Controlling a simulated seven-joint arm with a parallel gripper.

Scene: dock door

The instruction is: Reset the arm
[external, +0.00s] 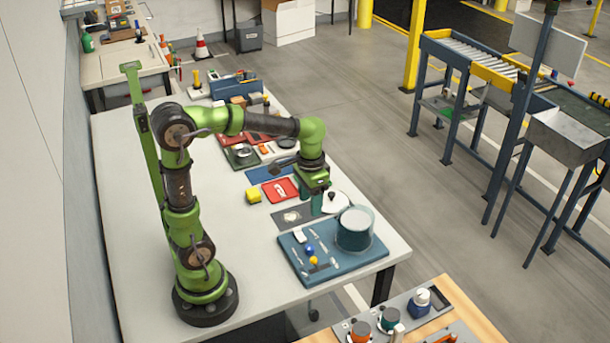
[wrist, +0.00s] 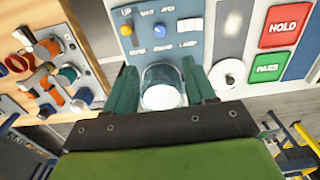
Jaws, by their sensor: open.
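My green arm stands on the white table, bent over with its gripper (external: 323,206) pointing down above the table's near right part. In the wrist view my gripper (wrist: 160,68) has its two dark green fingers spread apart, with nothing visibly clamped. A clear, round container (wrist: 162,88) with a pale inside appears between the fingers in that view; its depth relative to them is hard to tell. In the external view the teal-grey container (external: 354,232) stands on a blue board, to the right of and nearer than the fingers.
A white disc (wrist: 228,73), a red HOLD card (wrist: 284,27) and a green PASS card (wrist: 270,67) lie nearby. A wooden bench (external: 460,290) holds knobbed parts. The table's left side is clear.

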